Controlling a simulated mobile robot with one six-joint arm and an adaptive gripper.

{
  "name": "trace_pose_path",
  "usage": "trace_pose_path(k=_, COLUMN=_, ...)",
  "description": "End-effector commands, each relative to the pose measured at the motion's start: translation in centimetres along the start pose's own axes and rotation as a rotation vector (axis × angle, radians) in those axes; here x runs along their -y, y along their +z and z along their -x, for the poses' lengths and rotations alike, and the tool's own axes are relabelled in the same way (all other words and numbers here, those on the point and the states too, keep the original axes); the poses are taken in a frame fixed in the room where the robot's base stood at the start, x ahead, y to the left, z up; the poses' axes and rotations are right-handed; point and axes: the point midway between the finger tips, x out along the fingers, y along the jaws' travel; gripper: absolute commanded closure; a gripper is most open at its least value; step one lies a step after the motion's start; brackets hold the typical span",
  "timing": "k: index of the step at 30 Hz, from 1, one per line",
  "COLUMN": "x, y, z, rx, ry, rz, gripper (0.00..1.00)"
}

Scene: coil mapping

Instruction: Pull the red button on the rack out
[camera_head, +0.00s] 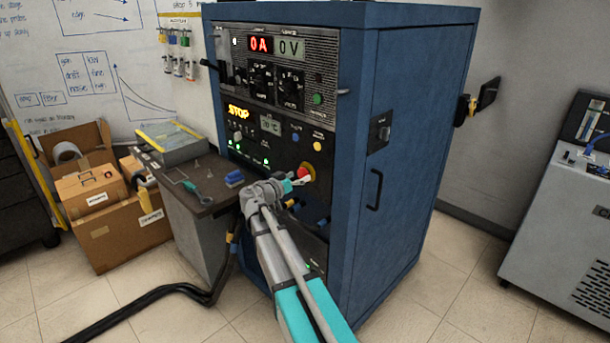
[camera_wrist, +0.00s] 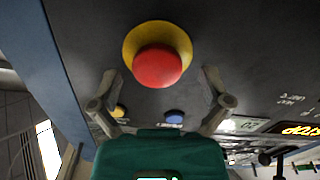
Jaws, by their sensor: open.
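The red button (camera_head: 303,172) with a yellow collar sits low on the right of the front panel of the blue rack (camera_head: 356,100). In the wrist view the red button (camera_wrist: 158,66) lies ahead of my gripper (camera_wrist: 160,85), roughly midway between the two finger tips. The fingers are spread apart and do not visibly touch the button. In the head view my gripper (camera_head: 298,181) is at the panel beside the button and covers part of it. The panel shows a lit STOP sign (camera_head: 238,111).
A small table (camera_head: 207,205) with tools and a blue block (camera_head: 234,179) stands left of the rack. Cardboard boxes (camera_head: 110,235) are farther left. Black cables (camera_head: 165,290) run over the floor. A grey machine (camera_head: 565,240) stands at the right, with clear floor before it.

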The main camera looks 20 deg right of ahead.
Motion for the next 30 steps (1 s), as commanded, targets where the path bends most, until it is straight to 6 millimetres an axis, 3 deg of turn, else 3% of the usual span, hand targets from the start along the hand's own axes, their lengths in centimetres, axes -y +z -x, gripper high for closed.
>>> trace_pose_path(k=6, x=0.0, y=0.0, z=-1.6, rx=0.000, ry=0.001, rz=0.000, gripper=0.02)
trace_pose_path(k=17, x=0.0, y=0.0, z=-1.8, rx=0.000, ry=0.000, rz=0.000, gripper=0.02)
trace_pose_path(k=30, x=0.0, y=0.0, z=-1.8, rx=0.000, ry=-0.001, rz=0.000, gripper=0.82)
